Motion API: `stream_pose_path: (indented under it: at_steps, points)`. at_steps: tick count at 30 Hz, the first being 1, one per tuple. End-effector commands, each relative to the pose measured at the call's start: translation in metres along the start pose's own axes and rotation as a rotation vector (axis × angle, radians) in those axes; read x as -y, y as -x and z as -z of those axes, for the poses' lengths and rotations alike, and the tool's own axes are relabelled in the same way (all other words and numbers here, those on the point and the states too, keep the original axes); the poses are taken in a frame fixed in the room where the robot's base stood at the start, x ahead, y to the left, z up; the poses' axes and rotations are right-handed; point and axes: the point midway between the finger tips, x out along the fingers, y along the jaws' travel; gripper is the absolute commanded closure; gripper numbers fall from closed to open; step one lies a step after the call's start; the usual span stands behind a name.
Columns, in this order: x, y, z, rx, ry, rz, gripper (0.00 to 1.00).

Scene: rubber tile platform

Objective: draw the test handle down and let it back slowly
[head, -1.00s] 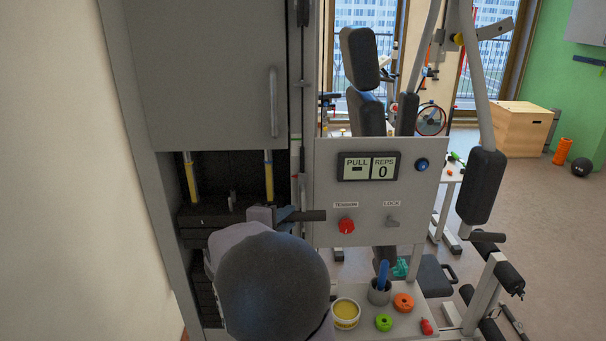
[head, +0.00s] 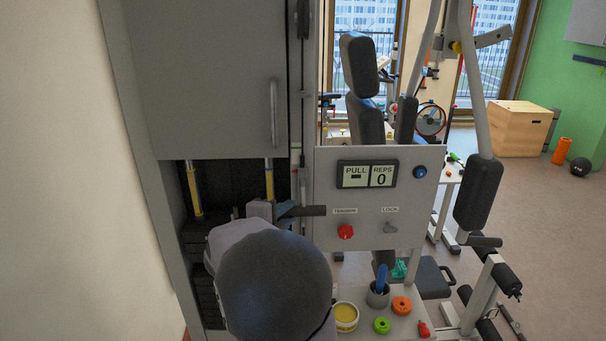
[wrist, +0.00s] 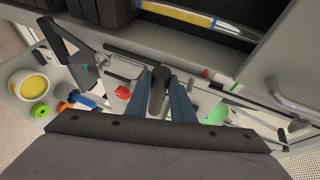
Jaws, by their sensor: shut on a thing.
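The test handle (head: 312,211) is a dark horizontal bar at the left edge of the grey control panel (head: 400,172), about level with the TENSION label. My gripper (head: 284,213) is shut on it, and my dark round wrist covers much of the area below. In the wrist view, the blue fingers (wrist: 160,98) close on both sides of the dark handle end (wrist: 159,84). The display (head: 367,174) reads PULL with a dash and REPS 0. A dark weight stack (head: 207,235) with yellow-sleeved rods sits at the left, partly hidden by my arm.
The panel has a red tension knob (head: 345,231), a lock lever (head: 390,228) and a blue button (head: 420,171). On the shelf below are a yellow tub (head: 346,314), a green ring (head: 382,325) and an orange ring (head: 401,305). A padded arm (head: 478,193) hangs at right.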

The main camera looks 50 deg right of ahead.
Motion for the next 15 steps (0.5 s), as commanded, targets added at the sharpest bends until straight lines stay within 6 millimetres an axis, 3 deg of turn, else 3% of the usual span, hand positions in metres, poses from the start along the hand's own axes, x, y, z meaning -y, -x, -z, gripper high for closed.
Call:
stream_pose_path:
  at_steps: [15]
  points:
    - [0.019, 0.007, 0.003, 0.000, 0.001, -0.012, 1.00]
